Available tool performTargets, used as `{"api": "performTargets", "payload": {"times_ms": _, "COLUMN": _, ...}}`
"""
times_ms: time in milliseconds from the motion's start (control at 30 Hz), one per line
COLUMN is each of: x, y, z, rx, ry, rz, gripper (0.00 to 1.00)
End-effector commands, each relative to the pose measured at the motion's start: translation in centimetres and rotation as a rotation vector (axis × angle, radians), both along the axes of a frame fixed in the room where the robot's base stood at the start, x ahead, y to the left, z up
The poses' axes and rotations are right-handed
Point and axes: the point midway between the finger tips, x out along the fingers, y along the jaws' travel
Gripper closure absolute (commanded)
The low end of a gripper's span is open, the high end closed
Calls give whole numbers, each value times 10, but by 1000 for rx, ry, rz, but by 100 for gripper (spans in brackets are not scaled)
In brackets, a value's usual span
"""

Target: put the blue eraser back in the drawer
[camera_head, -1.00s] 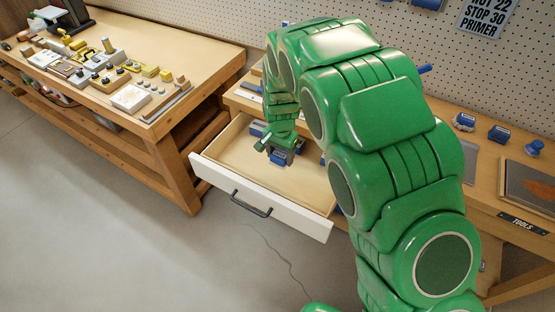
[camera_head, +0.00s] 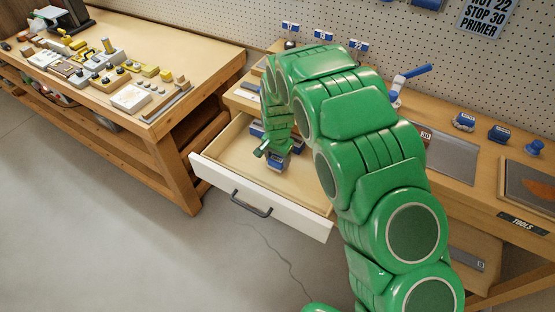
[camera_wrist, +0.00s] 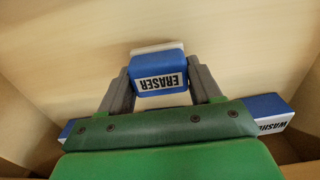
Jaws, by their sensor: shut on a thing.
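The blue eraser (camera_wrist: 160,72), a block with a white end and a label reading ERASER, sits between the two grey fingers of my gripper (camera_wrist: 162,88) in the wrist view. My gripper is shut on it. In the head view my gripper (camera_head: 276,160) is inside the open drawer (camera_head: 300,192), over its pale wooden floor. Only a bit of blue shows at the fingertips there. I cannot tell whether the eraser touches the drawer floor.
A blue box labelled WASH (camera_wrist: 267,112) lies in the drawer, partly hidden behind my gripper. The drawer's white front with a dark handle (camera_head: 251,204) faces the open grey floor. The bench top holds several blue items at right. Another bench (camera_head: 215,52) with many small parts stands at left.

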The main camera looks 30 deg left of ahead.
Motion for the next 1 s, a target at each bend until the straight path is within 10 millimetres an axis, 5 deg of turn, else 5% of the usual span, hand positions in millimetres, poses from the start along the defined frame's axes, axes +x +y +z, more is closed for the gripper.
{"api": "performTargets", "payload": {"times_ms": 433, "x": 0, "y": 0, "z": -7, "rx": 0, "ry": 0, "rz": 0, "gripper": 65}}
{"api": "performTargets", "payload": {"times_ms": 467, "x": 0, "y": 0, "z": -7, "rx": 0, "ry": 0, "rz": 0, "gripper": 35}}
{"api": "performTargets", "payload": {"times_ms": 600, "x": 0, "y": 0, "z": -7, "rx": 0, "ry": 0, "rz": 0, "gripper": 14}}
{"api": "performTargets", "payload": {"times_ms": 1000, "x": 0, "y": 0, "z": -5, "rx": 0, "ry": 0, "rz": 0, "gripper": 11}}
